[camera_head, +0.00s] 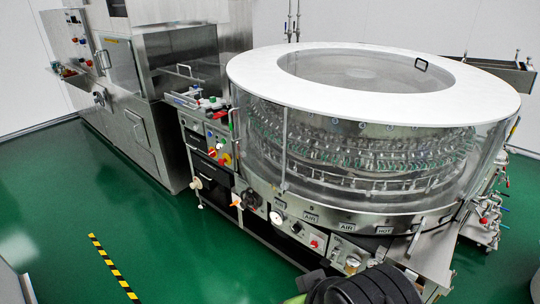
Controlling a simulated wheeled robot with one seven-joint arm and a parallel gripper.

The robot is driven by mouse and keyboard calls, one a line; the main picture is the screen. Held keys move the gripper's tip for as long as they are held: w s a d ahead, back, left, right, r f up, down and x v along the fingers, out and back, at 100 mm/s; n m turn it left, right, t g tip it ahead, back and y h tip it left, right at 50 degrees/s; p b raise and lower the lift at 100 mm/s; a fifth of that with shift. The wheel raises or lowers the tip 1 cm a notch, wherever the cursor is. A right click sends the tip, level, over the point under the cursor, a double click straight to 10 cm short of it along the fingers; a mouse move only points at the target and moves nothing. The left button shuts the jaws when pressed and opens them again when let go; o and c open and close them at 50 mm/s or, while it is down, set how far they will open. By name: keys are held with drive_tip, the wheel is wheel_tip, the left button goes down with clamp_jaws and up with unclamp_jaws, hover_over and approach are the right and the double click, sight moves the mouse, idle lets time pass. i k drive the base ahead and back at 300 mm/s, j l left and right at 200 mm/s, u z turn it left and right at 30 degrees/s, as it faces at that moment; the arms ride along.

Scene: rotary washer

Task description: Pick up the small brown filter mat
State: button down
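I cannot make out a small brown filter mat anywhere in the head view. It may be hidden, outside the picture or too small to tell. My gripper does not show in this view. Dark rounded parts, probably of my own arm, show at the bottom edge right of the middle and cover part of the washer's front.
A large round washer (375,120) with a white ring top and clear wall fills the right. Knobs, gauges and valves line its front. Steel cabinets (135,100) stand at the left. The green floor (90,200) is open at lower left, with a yellow-black stripe (113,268).

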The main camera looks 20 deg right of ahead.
sight(413, 276)
drive_tip(key=z, duration=2.05)
